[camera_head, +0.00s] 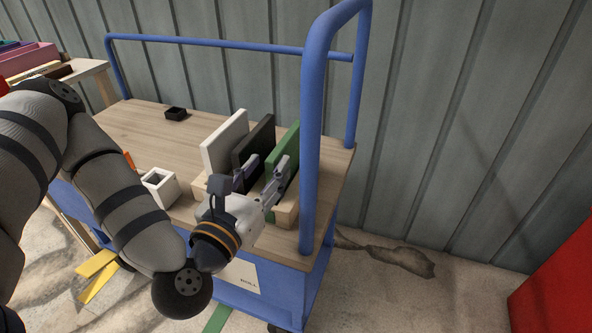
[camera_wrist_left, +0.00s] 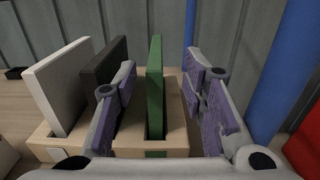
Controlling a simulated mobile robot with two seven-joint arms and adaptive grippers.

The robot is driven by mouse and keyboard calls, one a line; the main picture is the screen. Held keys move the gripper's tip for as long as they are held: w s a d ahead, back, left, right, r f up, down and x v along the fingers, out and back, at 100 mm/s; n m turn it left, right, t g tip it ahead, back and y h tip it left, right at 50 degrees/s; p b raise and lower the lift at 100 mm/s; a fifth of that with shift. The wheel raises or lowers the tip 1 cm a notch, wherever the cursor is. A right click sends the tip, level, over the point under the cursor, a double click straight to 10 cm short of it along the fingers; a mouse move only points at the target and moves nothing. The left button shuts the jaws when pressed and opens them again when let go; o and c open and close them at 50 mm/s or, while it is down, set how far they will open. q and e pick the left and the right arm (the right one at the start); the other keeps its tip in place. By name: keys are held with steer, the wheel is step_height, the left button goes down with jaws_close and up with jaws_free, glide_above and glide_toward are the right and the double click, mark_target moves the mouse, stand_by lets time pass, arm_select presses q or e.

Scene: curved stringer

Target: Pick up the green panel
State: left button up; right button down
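The green panel (camera_head: 286,146) stands upright in the rightmost slot of a light wooden rack (camera_head: 287,214). In the left wrist view the green panel (camera_wrist_left: 155,90) shows edge-on between the two purple-padded fingers of my left gripper (camera_wrist_left: 163,88). The left gripper (camera_head: 266,172) is open, with a gap showing on each side of the panel, wider on the right. The left finger is close to the black panel (camera_wrist_left: 102,75). My right gripper is not in view.
A white panel (camera_head: 224,142) stands left of the black one in the rack. The rack is on the cart deck (camera_head: 130,120), near the blue rail (camera_head: 314,130) on the right. A white hollow block (camera_head: 160,188) and small black box (camera_head: 175,113) are also on the deck.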

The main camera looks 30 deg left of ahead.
mark_target(286, 139)
arm_select(q)
steer(key=x, duration=1)
steer(key=shift+w+a+f+b, duration=0.2)
steer(key=shift+a+f+b, duration=0.05)
steer(key=shift+f+b, duration=0.1)
jaws_close()
